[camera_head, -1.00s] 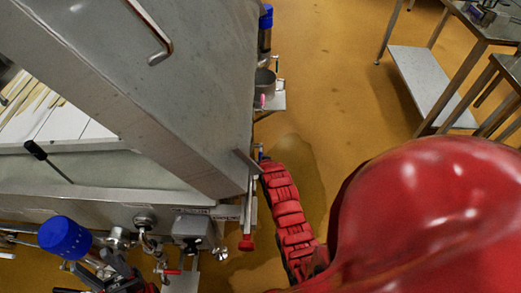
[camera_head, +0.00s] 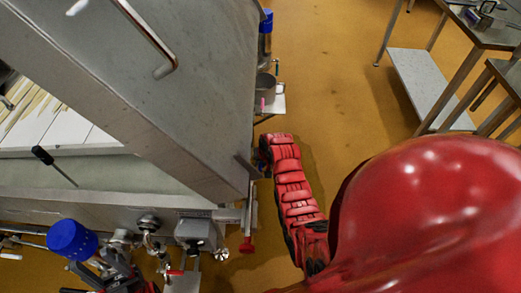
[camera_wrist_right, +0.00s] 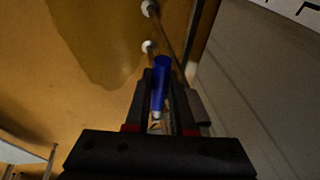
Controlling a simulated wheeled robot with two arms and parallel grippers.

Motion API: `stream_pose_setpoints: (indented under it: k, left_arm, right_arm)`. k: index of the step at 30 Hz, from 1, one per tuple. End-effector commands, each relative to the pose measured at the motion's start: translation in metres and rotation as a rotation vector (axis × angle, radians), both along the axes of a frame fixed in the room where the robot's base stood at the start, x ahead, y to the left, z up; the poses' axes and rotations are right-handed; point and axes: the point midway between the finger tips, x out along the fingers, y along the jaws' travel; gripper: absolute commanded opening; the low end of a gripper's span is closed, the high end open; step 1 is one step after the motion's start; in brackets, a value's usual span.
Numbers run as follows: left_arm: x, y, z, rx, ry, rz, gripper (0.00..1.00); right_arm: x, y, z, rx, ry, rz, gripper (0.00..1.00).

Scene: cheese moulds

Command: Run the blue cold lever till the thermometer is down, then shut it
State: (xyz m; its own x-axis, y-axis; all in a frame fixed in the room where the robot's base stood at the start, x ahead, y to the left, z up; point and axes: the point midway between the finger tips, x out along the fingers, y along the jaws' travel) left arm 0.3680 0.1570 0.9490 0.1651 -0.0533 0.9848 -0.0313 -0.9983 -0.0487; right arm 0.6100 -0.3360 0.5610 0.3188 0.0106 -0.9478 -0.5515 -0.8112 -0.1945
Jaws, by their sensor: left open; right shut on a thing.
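The blue cold lever (camera_wrist_right: 161,75) shows in the right wrist view as a blue grip between the dark fingers of my right gripper (camera_wrist_right: 160,98), which is shut on it. In the head view my right gripper (camera_head: 262,164) is at the vat's corner, partly hidden by my red arm, with only a little blue showing. My left gripper (camera_head: 108,270) is open at the lower left, below a blue cap (camera_head: 72,239). A black-handled thin rod (camera_head: 42,155) leans in the vat; I cannot tell whether it is the thermometer. No reading is legible.
The steel vat (camera_head: 200,110) fills the left side. A red-ended fitting (camera_head: 247,246) hangs at its near corner. A small bracket with a metal cup (camera_head: 266,87) sticks out at its far side. Steel tables (camera_head: 432,80) stand at the upper right, with clear orange floor between.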

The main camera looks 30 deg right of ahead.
Motion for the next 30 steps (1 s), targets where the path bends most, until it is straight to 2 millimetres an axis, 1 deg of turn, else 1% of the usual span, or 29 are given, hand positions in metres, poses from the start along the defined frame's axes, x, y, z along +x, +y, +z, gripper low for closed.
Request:
stream_pose_setpoints:
  k: [8,9,11,19,23,28,30]
  left_arm:
    - [0.0,0.0,0.0,0.0,0.0,0.0,0.5]
    - [0.0,0.0,0.0,0.0,0.0,0.0,0.5]
    - [0.0,0.0,0.0,0.0,0.0,0.0,0.5]
    - [0.0,0.0,0.0,0.0,0.0,0.0,0.5]
    - [0.0,0.0,0.0,0.0,0.0,0.0,0.5]
    - [0.0,0.0,-0.001,0.0,0.0,0.0,0.5]
    - [0.0,0.0,-0.002,0.0,0.0,0.0,0.5]
  right_arm:
    - [0.0,0.0,0.0,0.001,0.001,-0.001,0.0]
    - [0.0,0.0,0.0,0.001,0.001,-0.001,0.26]
    - [0.0,0.0,0.0,0.001,-0.001,-0.001,0.34]
    - [0.0,0.0,0.0,-0.001,-0.001,0.0,0.34]
    - [-0.001,0.0,0.004,-0.001,-0.003,0.0,0.34]
    - [-0.006,-0.001,0.022,-0.001,-0.005,0.0,0.34]
    - [-0.01,-0.001,0.033,-0.002,-0.007,-0.001,0.34]
